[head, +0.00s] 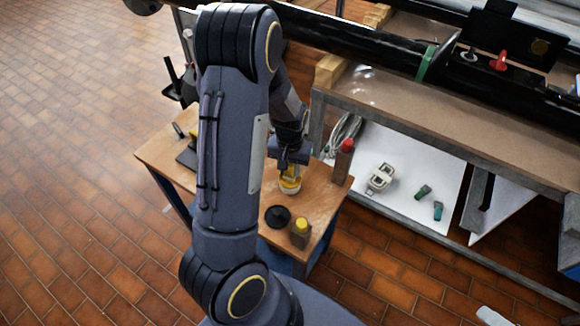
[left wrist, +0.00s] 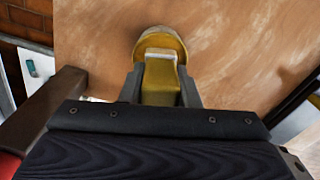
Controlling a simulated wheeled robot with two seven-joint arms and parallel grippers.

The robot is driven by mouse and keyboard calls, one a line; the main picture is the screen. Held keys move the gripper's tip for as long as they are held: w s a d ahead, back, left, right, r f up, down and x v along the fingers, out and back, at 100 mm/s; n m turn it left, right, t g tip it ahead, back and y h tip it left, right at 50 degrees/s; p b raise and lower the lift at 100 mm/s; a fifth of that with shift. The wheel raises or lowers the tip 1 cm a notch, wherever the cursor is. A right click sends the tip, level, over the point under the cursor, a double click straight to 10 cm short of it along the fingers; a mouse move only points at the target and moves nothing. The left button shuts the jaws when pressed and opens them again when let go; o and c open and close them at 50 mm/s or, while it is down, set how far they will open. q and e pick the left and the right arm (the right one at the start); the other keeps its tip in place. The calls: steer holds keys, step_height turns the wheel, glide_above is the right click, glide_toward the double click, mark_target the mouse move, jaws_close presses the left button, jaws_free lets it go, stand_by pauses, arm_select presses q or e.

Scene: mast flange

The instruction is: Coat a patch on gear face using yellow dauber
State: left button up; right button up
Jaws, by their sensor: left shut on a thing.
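My left gripper (head: 290,170) reaches down over the small wooden table and is shut on the yellow dauber (head: 290,184). In the left wrist view, the dauber (left wrist: 160,68) sits between the two fingers (left wrist: 160,88), its rounded pale-rimmed end against the wood surface behind. I cannot tell whether it touches the tabletop. A black round dish (head: 277,216) and a brown bottle with a yellow cap (head: 301,234) stand nearer on the table. I cannot pick out the gear face for sure. My right gripper is not in view.
A brown bottle with a red cap (head: 343,160) stands at the table's right corner. A workbench (head: 440,105) on the right carries a long black mast (head: 360,45) and a red knob (head: 500,60). Its lower shelf (head: 410,165) holds small parts. The tiled floor at left is clear.

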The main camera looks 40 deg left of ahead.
arm_select(q)
steer(key=shift+r+p, duration=2.25)
steer(key=shift+r, duration=0.9)
